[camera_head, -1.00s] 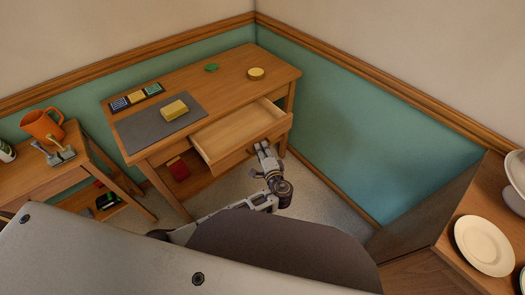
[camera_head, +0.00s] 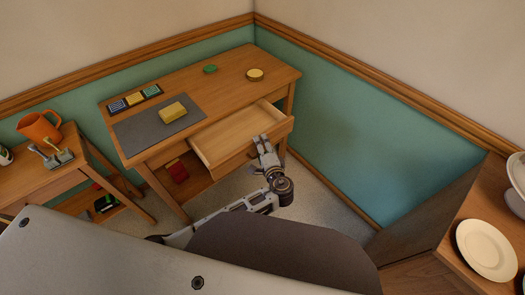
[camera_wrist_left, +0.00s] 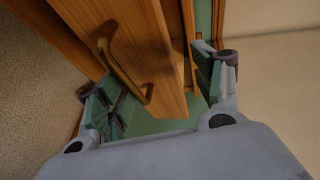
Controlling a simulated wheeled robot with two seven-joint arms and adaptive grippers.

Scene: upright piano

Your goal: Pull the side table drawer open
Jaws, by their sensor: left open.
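The wooden side table (camera_head: 220,88) stands in the corner, and its drawer (camera_head: 238,134) is pulled out and looks empty in the head view. My left gripper (camera_head: 263,143) is at the drawer's front, right of its middle. In the left wrist view the open fingers of my left gripper (camera_wrist_left: 163,92) lie on either side of the drawer front (camera_wrist_left: 165,50). The curved brass handle (camera_wrist_left: 119,65) is on the front's left face there, close to the left finger. I cannot tell whether a finger touches it. My right gripper is not in view.
On the tabletop are a grey mat (camera_head: 135,131) with a yellow block (camera_head: 172,112), a green piece (camera_head: 210,69) and a round yellow piece (camera_head: 255,75). A red item (camera_head: 178,171) sits on the shelf below. A teal wall (camera_head: 370,140) stands close on the right.

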